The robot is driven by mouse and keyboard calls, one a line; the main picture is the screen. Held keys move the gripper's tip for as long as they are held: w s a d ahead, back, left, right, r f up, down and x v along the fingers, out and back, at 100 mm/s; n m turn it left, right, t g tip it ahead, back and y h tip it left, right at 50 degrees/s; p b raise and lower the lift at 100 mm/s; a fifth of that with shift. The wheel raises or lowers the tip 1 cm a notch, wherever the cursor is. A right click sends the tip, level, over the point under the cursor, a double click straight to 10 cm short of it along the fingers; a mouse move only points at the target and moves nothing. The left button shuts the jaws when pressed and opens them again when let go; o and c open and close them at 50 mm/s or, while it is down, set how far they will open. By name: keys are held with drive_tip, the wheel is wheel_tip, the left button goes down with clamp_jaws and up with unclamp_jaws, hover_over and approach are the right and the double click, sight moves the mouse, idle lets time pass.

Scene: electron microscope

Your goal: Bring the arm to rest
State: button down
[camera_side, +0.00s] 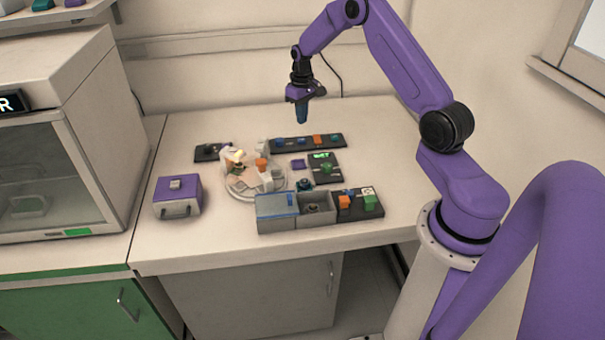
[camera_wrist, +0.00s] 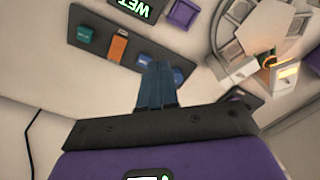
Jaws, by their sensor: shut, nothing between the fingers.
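My gripper (camera_side: 302,115) is shut and empty, with blue fingers pointing down. It hangs in the air above the back of the bench (camera_side: 205,133), over the long dark strip of coloured buttons (camera_side: 307,142). In the wrist view the blue fingers (camera_wrist: 156,84) are pressed together, and part of the button strip (camera_wrist: 124,45) lies below and beyond them. The fingers cover a part of that strip. Nothing touches the fingers in either view.
A round pale stage (camera_side: 240,188) with small parts stands mid-bench. Grey open boxes (camera_side: 316,209), a green-lit panel (camera_side: 323,168) and a button block (camera_side: 361,203) are near it. A purple case (camera_side: 178,196) stands at left. The bench's right side is clear.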

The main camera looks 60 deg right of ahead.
drive_tip(key=s+a+r+n, duration=0.2)
drive_tip(key=s+a+r, duration=0.15)
drive_tip(key=a, duration=0.45)
drive_tip(key=s+a+r+n, duration=0.2)
drive_tip(key=s+a+r, duration=0.15)
drive_tip(key=a, duration=0.45)
drive_tip(key=s+a+r+n, duration=0.2)
drive_tip(key=s+a+r, duration=0.15)
drive_tip(key=a, duration=0.55)
drive_tip(key=s+a+r+n, duration=0.2)
drive_tip(key=s+a, duration=0.1)
drive_tip(key=s, duration=0.4)
drive_tip(key=s+a+r+n, duration=0.2)
drive_tip(key=s+a, duration=0.1)
drive_tip(key=s, duration=0.4)
drive_tip(key=s+d+n, duration=0.2)
drive_tip(key=s+n, duration=0.2)
drive_tip(key=s, duration=0.8)
drive_tip(key=shift+s+r, duration=0.25)
drive_tip(key=shift+s, duration=0.1)
